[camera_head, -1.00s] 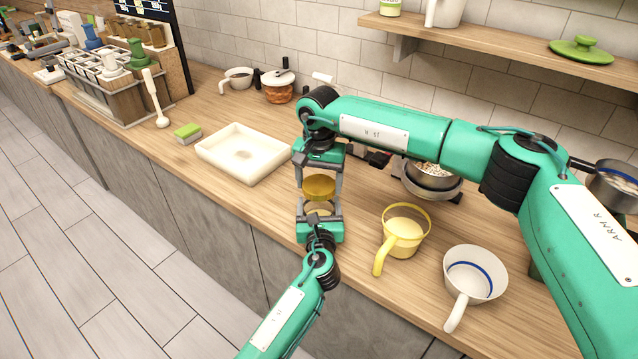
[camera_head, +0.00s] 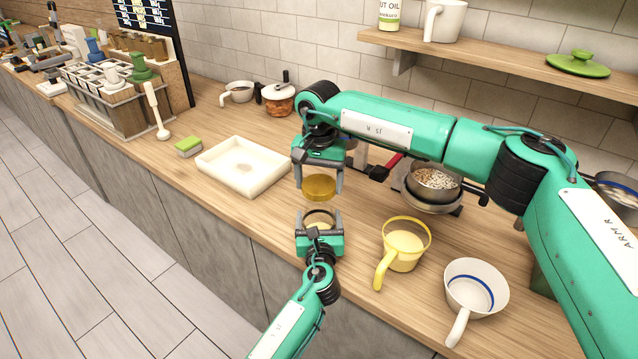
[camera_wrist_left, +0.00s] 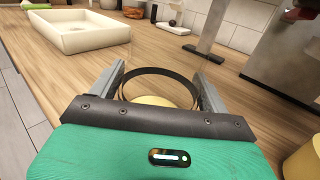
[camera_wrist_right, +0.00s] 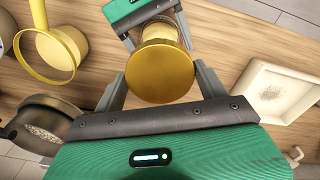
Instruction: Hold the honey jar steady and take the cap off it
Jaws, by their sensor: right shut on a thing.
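The gold cap (camera_head: 319,188) is between the fingers of my right gripper (camera_head: 320,186), which is shut on it. The cap also shows in the right wrist view (camera_wrist_right: 160,74), hiding part of the honey jar. The jar (camera_head: 320,217) stands open below the cap, with a dark ring at its mouth and a small gap between the two. My left gripper (camera_head: 319,218) has a finger on each side of the jar and appears shut on it. The left wrist view shows the jar's ring (camera_wrist_left: 160,84) reaching close to both fingers; the jar's lower part is hidden.
A white tray (camera_head: 215,160) lies left of the grippers, with a green sponge (camera_head: 189,146) beyond. A metal bowl (camera_head: 432,196) sits behind. Bare counter lies between tray and grippers.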

